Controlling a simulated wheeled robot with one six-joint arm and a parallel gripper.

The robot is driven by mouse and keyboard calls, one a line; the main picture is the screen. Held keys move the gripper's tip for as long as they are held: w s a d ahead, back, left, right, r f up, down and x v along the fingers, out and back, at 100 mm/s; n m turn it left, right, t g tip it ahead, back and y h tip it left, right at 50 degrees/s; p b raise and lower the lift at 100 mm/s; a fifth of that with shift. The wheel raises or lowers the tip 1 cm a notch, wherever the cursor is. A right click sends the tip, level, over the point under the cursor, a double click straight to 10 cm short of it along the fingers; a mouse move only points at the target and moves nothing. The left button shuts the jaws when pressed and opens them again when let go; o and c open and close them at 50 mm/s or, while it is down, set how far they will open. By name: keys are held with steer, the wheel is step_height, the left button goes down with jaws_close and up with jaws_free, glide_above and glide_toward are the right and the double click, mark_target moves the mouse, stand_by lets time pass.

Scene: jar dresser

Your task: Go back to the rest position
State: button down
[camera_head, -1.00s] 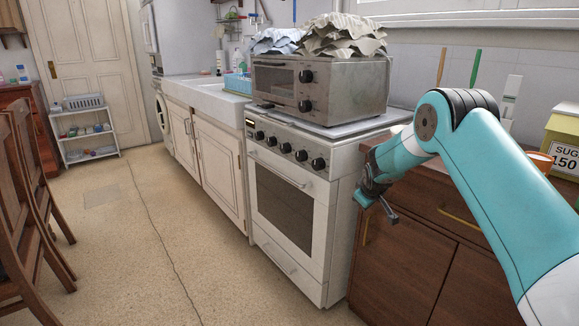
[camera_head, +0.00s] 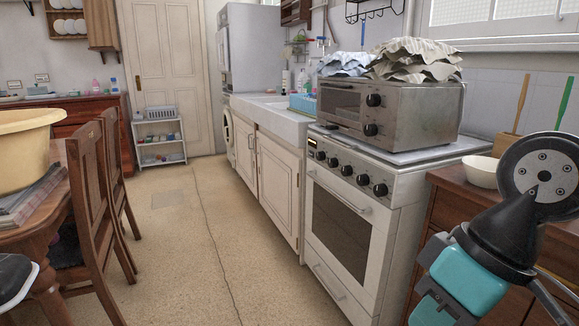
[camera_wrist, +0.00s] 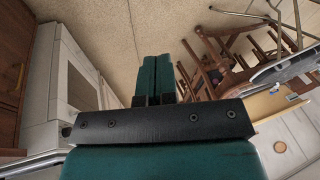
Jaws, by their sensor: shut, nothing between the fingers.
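My gripper (camera_wrist: 164,76) shows in the wrist view as two teal fingers pressed together with nothing between them. It points out over the bare beige floor (camera_wrist: 110,25). In the head view my arm is folded at the lower right, in front of the brown dresser (camera_head: 446,210). My fingertips cannot be made out clearly there. My gripper touches nothing in the wrist view.
The white stove (camera_head: 345,215) with a toaster oven (camera_head: 420,112) on it stands left of the dresser. A white bowl (camera_head: 481,172) sits on the dresser. Wooden chairs (camera_head: 92,215) and a table with a yellow basin (camera_head: 25,150) stand at the left. The floor between is clear.

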steer(key=s+r+p, duration=0.3)
steer(key=r+p, duration=1.5)
steer(key=p, duration=0.1)
steer(key=shift+r, duration=0.4)
